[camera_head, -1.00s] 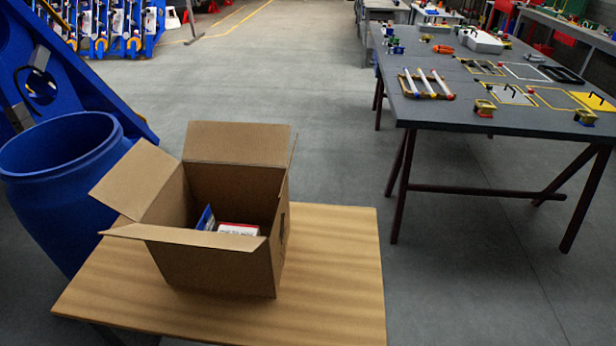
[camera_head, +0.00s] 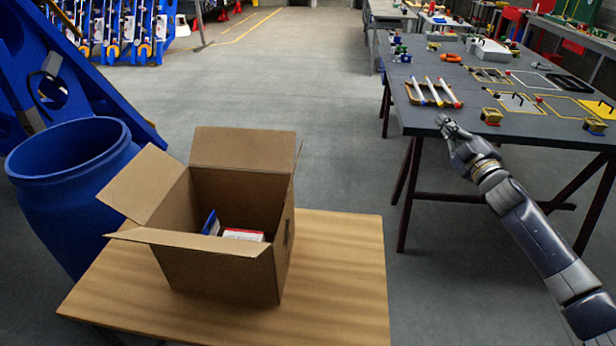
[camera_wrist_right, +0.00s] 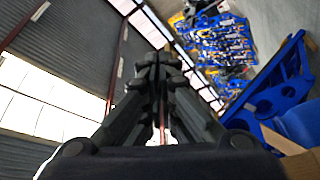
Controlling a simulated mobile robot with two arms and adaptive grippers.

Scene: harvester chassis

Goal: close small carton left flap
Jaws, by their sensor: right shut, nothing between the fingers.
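The small brown carton (camera_head: 222,272) stands open on a wooden table. Its left flap (camera_head: 143,184) is open and leans outward to the left. The back flap (camera_head: 243,149) stands up, and the front flap (camera_head: 186,240) sticks out toward me. The right flap shows only as a thin edge. A red-and-white box (camera_head: 243,235) and a blue item (camera_head: 210,223) lie inside. My right gripper (camera_head: 442,122) is shut and empty, raised well to the right of the carton. Its closed fingers also show in the wrist view (camera_wrist_right: 160,65). My left gripper is out of view.
The wooden table (camera_head: 345,280) is bare right of the carton. A blue barrel (camera_head: 70,200) stands close on the left, near the left flap. A dark worktable (camera_head: 460,120) with tools and parts is at the right, behind my right arm. Open floor lies between.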

